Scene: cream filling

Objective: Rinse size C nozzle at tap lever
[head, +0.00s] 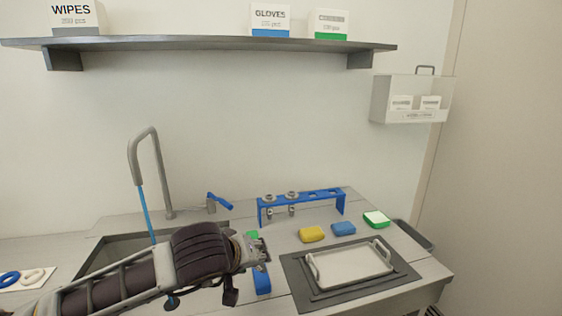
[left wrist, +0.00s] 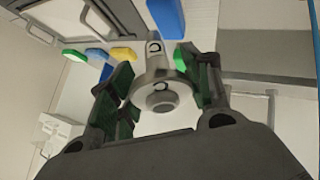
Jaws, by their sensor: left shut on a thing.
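My left gripper (head: 262,250) is at the right edge of the sink (head: 102,250), right of the tap and below its lever in the head view. In the left wrist view (left wrist: 160,95) it is shut on a grey nozzle (left wrist: 158,72), held between its green-padded fingers. The nozzle carries dark letter marks that I cannot read surely. The tap (head: 157,170) has a tall bent spout, and a thin blue stream (head: 146,215) runs down from it into the sink. The blue tap lever (head: 219,201) stands right of the spout. My right gripper is not in view.
A blue rack (head: 302,198) holds two nozzles behind the gripper. Yellow (head: 311,234), blue (head: 343,228) and green-white (head: 376,219) sponges lie in front of it. A white tray (head: 350,265) sits at right. A blue block (head: 262,282) lies close to the gripper.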

